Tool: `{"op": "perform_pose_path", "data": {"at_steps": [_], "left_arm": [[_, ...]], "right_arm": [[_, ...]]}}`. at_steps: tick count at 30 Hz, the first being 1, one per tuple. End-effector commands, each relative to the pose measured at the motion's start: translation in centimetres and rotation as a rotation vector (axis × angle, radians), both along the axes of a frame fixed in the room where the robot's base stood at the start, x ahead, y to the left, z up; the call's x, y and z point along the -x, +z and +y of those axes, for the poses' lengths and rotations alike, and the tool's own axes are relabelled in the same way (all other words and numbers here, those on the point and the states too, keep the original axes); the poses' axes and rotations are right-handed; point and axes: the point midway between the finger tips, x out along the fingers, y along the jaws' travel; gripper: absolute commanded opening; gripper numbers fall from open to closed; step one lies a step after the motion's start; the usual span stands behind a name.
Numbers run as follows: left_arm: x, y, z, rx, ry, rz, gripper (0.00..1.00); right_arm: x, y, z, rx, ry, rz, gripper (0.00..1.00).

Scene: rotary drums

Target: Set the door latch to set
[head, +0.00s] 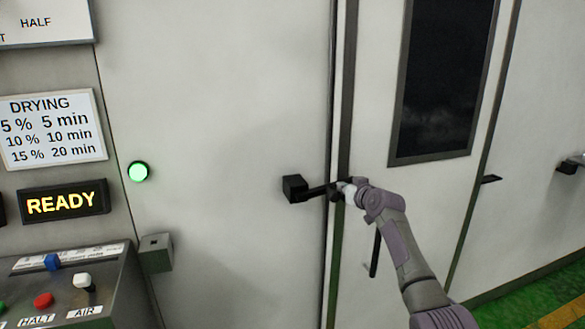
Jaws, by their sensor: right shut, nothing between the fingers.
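The door latch (296,189) is a black block with a short black bar that points right, toward the door's dark edge strip. It sits on the pale cabinet front, in the middle of the head view. My right gripper (340,192) is shut, with nothing visible between its fingers. It is at the right end of the latch bar, over the dark strip; I cannot tell whether it touches the bar. The fingertips are small and partly hidden by the wrist. My left gripper is not in view.
A black handle (375,254) hangs on the door below my right wrist. A dark window (440,75) is above right. At left are a lit green lamp (138,172), a READY sign (63,203) and a control box (70,285) with switches. Green floor shows at lower right.

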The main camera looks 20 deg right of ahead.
Motion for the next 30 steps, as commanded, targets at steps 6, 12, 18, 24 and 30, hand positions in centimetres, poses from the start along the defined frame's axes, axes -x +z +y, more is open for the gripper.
{"op": "perform_pose_path", "data": {"at_steps": [6,12,18,24,30], "left_arm": [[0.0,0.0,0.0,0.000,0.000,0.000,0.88],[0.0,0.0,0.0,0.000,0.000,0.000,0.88],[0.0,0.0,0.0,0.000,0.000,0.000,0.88],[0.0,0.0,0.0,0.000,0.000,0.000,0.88],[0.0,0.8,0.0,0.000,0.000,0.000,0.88]], "right_arm": [[-0.1,0.0,0.5,-0.004,0.006,-0.001,0.00],[-0.1,0.0,0.5,-0.004,0.006,-0.001,0.00],[-0.1,0.0,0.5,-0.004,0.006,-0.001,0.00],[-0.1,0.0,0.5,-0.004,0.006,-0.001,0.00],[-0.2,1.2,0.6,-0.004,0.006,-0.004,0.00]]}}
